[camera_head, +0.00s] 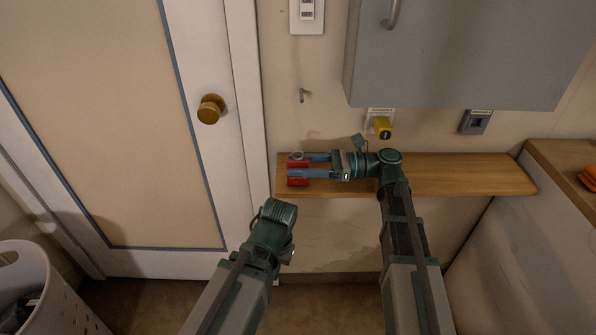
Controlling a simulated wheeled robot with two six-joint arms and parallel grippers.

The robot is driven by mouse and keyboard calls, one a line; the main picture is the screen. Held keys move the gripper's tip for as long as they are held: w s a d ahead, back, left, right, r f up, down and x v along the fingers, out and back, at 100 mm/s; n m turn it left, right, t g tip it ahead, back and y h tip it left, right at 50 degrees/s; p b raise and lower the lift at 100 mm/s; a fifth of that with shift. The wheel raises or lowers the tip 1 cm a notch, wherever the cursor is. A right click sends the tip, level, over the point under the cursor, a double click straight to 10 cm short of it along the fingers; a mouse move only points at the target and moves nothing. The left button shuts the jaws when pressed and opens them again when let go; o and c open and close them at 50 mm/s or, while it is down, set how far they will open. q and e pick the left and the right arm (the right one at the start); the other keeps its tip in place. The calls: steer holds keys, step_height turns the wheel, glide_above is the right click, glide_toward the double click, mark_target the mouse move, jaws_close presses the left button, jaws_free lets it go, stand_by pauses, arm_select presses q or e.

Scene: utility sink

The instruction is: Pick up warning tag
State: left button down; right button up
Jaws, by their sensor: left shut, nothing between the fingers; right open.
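A red tag (298,182), which looks like the warning tag, lies at the left end of the wooden shelf (460,175). A pale ring shows at its upper edge. My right gripper (308,165) points left over the shelf, with its two fingers open and apart. The fingers reach over the tag and partly cover it; I cannot tell whether they touch it. My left gripper (276,215) is lower, in front of the shelf and away from the tag. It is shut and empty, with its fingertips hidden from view.
A grey cabinet (450,50) hangs above the shelf. A yellow plug-like item (382,128) and a grey wall box (476,122) are on the wall. A door with a brass knob (210,109) is at left. A white basket (35,290) stands at lower left.

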steer(key=a, duration=0.3)
steer(key=shift+a+r, duration=0.1)
steer(key=shift+a, duration=0.15)
jaws_close()
